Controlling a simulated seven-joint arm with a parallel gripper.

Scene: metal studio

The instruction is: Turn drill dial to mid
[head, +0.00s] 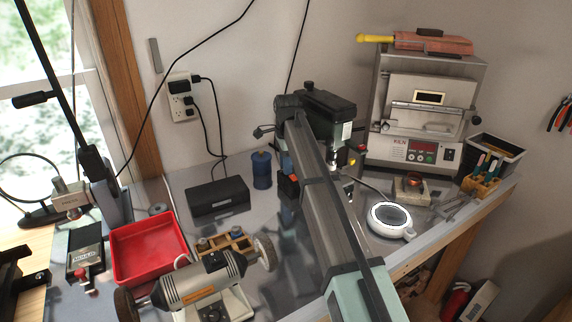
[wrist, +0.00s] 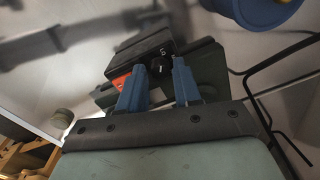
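In the wrist view, the drill dial (wrist: 157,68) is a small round black knob on the face of a black control box (wrist: 150,45). A small white mark shows just above the knob; I cannot tell its setting. My gripper (wrist: 159,62) is open, with its two blue fingers pointing at the box. The dial appears between the fingertips, with a gap on each side; I cannot tell how deep they reach. In the head view, the drill press (head: 325,112) stands behind my arm.
An orange part (wrist: 121,82) sits on the box beside the left finger. A blue spool (head: 262,170) stands left of my arm. A black box (head: 217,197), red tray (head: 148,250) and bench grinder (head: 205,285) are further left. A white round device (head: 389,219) lies right.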

